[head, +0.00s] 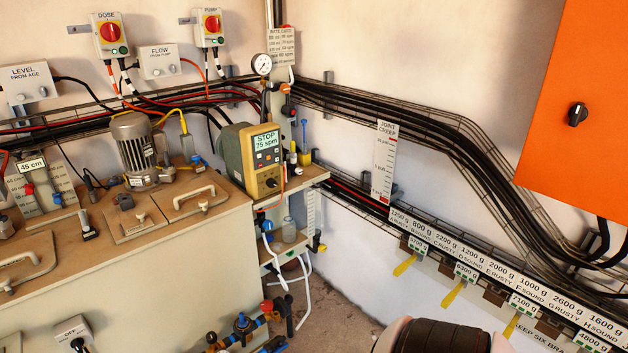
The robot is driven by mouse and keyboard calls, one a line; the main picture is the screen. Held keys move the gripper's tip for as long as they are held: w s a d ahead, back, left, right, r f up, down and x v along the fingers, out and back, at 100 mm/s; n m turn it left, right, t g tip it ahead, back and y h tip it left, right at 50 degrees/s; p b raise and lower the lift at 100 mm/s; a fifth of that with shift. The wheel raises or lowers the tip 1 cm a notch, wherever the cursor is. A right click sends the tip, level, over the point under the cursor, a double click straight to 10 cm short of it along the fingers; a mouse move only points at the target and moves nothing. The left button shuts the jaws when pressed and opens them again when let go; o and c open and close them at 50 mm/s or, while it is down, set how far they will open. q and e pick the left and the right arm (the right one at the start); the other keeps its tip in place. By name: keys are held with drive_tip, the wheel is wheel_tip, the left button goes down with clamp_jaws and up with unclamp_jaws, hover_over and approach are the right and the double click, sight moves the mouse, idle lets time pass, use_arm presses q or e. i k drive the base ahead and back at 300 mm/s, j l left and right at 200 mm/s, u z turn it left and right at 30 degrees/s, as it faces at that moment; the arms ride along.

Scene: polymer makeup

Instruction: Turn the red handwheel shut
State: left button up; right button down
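A small red round part (267,305), possibly the red handwheel, shows low in the picture on the pipework beside the tan cabinet. It is too small to tell its shape or how far it is turned. A black fitting (284,307) is just right of it. A blue valve (243,325) sits to its lower left. Another orange-red part (285,88) is on the upright pipe below the pressure gauge (262,64); I cannot tell whether it is a wheel or a lever. Neither of my grippers is in view.
A tan cabinet (185,275) carries a motor (137,147) and a pump unit (252,157) reading "STOP 75 spm". A small shelf (305,178) juts out beside it. Cable trays and labelled weights line the right wall. Some floor (340,312) is clear right of the pipework.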

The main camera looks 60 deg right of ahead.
sight(266, 305)
drive_tip(key=z, duration=1.55)
